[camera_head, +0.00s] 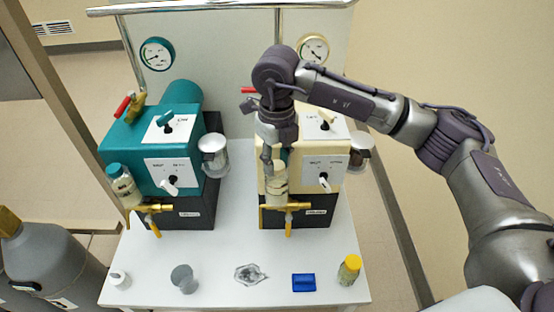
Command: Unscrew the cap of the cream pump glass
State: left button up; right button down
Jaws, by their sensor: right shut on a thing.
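The cream pump (306,165) stands on the right of the white table (220,255). Its glass (277,187), a clear upright cylinder with pale contents, is at the pump's front left corner above a brass valve (286,207). My right gripper (275,155) points down over the top of this glass, in front of the pump's left side. It is shut on the cap at the glass's top; the fingers hide most of the cap, and a bit of teal shows between them. I cannot tell whether the cap is still seated. My left gripper is not in view.
The teal pump (150,150) stands to the left, with its own teal-capped glass (123,187). Along the table's front lie a white piece (119,279), a grey cup (183,279), a crumpled clear item (250,274), a blue block (303,282) and a yellow-capped bottle (349,271).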

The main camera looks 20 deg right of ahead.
jog(key=n, duration=0.1)
jog(key=n+b, duration=0.1)
jog(key=n, duration=0.1)
jog(key=shift+f+b, duration=0.3)
jog(key=shift+n+b, duration=0.4)
jog(key=shift+n, duration=0.8)
jog(key=n+b, duration=0.1)
jog(key=n, duration=0.2)
jog(key=shift+r+n, duration=0.15)
jog(key=shift+n, duration=0.75)
jog(key=n+b, duration=0.1)
jog(key=n, duration=0.3)
pick_arm(q)
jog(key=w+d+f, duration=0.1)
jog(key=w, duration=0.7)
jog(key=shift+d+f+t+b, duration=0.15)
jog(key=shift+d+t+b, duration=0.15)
jog(key=shift+b, duration=0.15)
pick_arm(e)
jog(key=shift+n, duration=1.3)
jog(key=c, duration=1)
grip_release()
jog(key=shift+c, duration=0.2)
jog(key=shift+r, duration=0.1)
